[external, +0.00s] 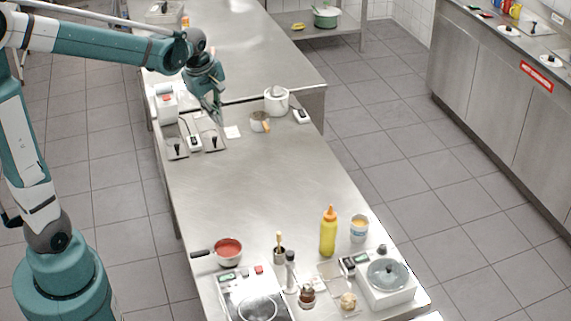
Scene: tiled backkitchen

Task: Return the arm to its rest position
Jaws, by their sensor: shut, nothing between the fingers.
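My gripper (216,116) points downward over the far left part of the steel counter (260,185). Its fingers are shut with nothing visible between them. It is close above the area between a grey device with a black knob (212,142) and a white card (232,132). I cannot tell whether the fingertips touch anything. My arm reaches across from the left at raised height.
A small pot (259,122), a white pot (276,100) and a white-and-red box (166,103) stand near my gripper. At the front are a red-filled pan (228,251), a yellow bottle (328,231), a hotplate (254,300) and a scale (386,280). The counter's middle is clear.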

